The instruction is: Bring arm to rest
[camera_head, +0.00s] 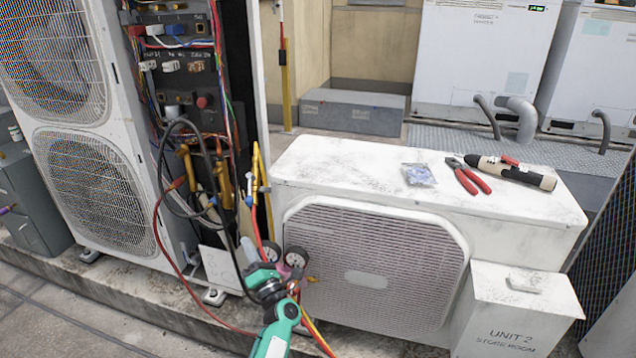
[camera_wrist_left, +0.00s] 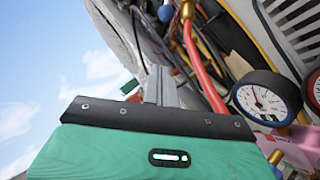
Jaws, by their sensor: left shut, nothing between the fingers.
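My left arm (camera_head: 285,312), green and white, rises from the bottom of the head view in front of the outdoor units. My left gripper (camera_head: 249,249) is at its upper end, shut and empty. In the left wrist view the closed grey fingers (camera_wrist_left: 160,86) stand beyond the green wrist housing (camera_wrist_left: 150,155), with nothing between them. A gauge set (camera_head: 296,258) with round dials is just right of the gripper in the head view, and a dial (camera_wrist_left: 268,98) is close on the right in the wrist view. My right gripper is not in view.
Red, yellow and blue hoses (camera_head: 316,338) hang around the gripper. A tall open unit (camera_head: 95,150) with exposed wiring stands left. The low white unit (camera_head: 330,165) carries pliers (camera_head: 468,178), a dark and tan tool (camera_head: 512,172) and a small bag (camera_head: 419,174). Paving lies clear at lower left.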

